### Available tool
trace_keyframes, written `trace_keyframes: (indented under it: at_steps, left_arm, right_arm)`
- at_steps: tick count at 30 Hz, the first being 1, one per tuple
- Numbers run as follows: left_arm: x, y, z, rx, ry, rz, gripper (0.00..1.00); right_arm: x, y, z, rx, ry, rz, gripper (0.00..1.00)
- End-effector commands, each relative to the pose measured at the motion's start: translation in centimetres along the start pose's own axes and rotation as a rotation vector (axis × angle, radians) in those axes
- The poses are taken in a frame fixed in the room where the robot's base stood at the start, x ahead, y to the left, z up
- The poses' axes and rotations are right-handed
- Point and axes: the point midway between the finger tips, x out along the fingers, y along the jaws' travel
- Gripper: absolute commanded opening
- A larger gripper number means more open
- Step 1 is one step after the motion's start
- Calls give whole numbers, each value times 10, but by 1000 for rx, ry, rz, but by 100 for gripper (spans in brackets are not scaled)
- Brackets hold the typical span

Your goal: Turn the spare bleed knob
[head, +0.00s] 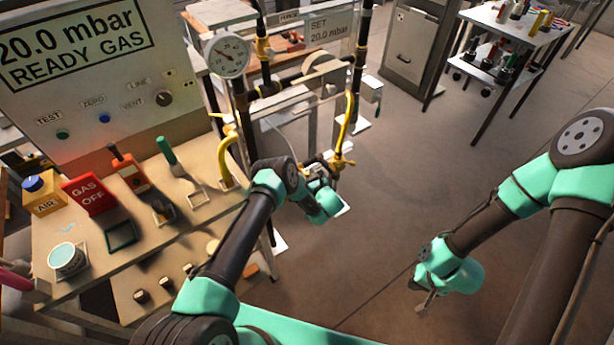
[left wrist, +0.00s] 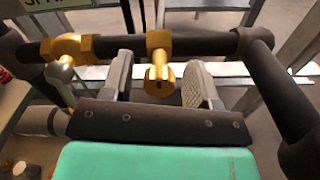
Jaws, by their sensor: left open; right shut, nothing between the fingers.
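In the left wrist view a brass bleed knob (left wrist: 160,72) hangs from a short fitting on a dark horizontal pipe (left wrist: 205,43). My left gripper (left wrist: 159,80) is open, with one grey finger on each side of the knob. Gaps show between the knob and both fingers. In the head view my left gripper (head: 320,172) is at the pipework beside the bench, partly hidden by its own wrist, and I cannot make out the knob clearly there. My right gripper (head: 426,302) is shut and empty, low over open floor at the right.
Another brass fitting (left wrist: 66,48) sits left on the same pipe, near a partly cut-off label. A yellow-handled valve (head: 346,125) and a pressure gauge (head: 226,54) stand around the pipes. The control bench (head: 130,245) with several switches is at the left.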

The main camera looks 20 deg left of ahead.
Motion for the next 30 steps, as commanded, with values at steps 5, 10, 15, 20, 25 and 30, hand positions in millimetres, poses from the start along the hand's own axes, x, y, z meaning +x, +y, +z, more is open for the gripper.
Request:
trace_keyframes:
  at_steps: [5, 10, 15, 20, 25, 30]
  left_arm:
    - [0, 0, 0, 0, 0, 0, 53]
    - [0, 0, 0, 0, 0, 0, 36]
    - [0, 0, 0, 0, 0, 0, 20]
    - [0, 0, 0, 0, 0, 0, 5]
    - [-1, 0, 0, -5, 0, 0, 5]
    - [-1, 0, 0, -34, 0, 0, 5]
  right_arm:
    - [0, 0, 0, 0, 0, 0, 0]
    - [0, 0, 0, 0, 0, 0, 0]
    - [0, 0, 0, 0, 0, 0, 0]
    - [0, 0, 0, 0, 0, 0, 0]
    - [0, 0, 0, 0, 0, 0, 0]
    - [0, 0, 0, 0, 0, 0, 0]
